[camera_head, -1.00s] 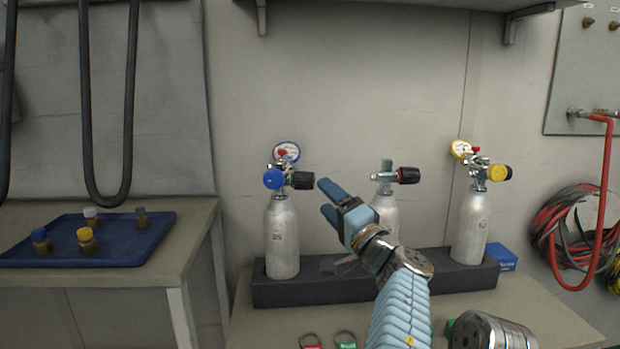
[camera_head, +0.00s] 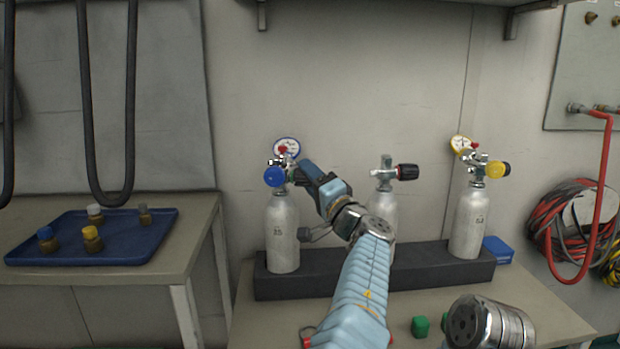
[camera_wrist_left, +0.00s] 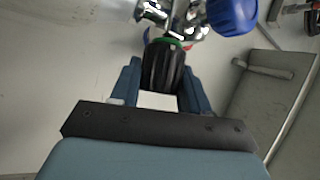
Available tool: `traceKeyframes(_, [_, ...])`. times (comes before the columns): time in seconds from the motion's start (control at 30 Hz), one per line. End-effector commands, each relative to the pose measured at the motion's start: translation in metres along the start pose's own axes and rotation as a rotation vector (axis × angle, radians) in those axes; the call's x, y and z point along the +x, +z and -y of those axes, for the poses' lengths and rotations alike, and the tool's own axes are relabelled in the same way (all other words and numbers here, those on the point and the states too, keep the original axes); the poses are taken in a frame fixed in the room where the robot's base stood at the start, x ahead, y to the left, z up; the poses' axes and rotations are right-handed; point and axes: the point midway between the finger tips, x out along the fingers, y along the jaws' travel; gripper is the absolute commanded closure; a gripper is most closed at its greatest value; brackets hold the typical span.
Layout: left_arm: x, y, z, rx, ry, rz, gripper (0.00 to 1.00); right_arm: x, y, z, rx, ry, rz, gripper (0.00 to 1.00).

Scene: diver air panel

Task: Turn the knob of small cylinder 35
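Three small silver cylinders stand in a dark rack. The left cylinder (camera_head: 282,236) has a valve with a blue knob (camera_head: 274,176), a gauge (camera_head: 287,147) and a black knob on its right side. Its number is too small to read surely. My left gripper (camera_head: 303,172) is at that black knob and mostly hides it in the head view. In the left wrist view the black knob (camera_wrist_left: 163,68), with a green ring, lies between the two fingers. The fingers are on both sides, with a slim gap at the left one. My right gripper is not in view.
The middle cylinder (camera_head: 384,215) is partly behind my left arm; the right cylinder (camera_head: 470,225) has a yellow knob (camera_head: 498,170). The dark rack (camera_head: 440,262) holds them. A blue tray (camera_head: 130,248) with fittings sits left. A red hose (camera_head: 607,190) hangs right.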

Motion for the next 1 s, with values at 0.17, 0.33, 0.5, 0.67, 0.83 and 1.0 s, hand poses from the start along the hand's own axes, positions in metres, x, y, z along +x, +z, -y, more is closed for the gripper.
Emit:
traceKeyframes(0.17, [0.000,0.000,0.000,0.000,0.001,0.000,0.85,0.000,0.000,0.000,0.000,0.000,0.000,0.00])
traceKeyframes(0.33, [0.000,0.000,0.001,0.010,0.014,0.001,0.86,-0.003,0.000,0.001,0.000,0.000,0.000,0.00])
traceKeyframes(0.5, [0.001,0.000,0.002,0.051,0.066,0.006,0.86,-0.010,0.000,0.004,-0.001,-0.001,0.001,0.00])
traceKeyframes(0.67, [0.001,-0.001,0.003,0.118,0.148,0.010,0.86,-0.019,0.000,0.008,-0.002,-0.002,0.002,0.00])
traceKeyframes(0.83, [0.001,0.000,0.002,0.200,0.248,0.014,0.86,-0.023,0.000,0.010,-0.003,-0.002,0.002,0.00])
traceKeyframes(1.0, [0.001,0.000,0.000,0.277,0.338,0.018,0.86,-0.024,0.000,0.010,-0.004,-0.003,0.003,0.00])
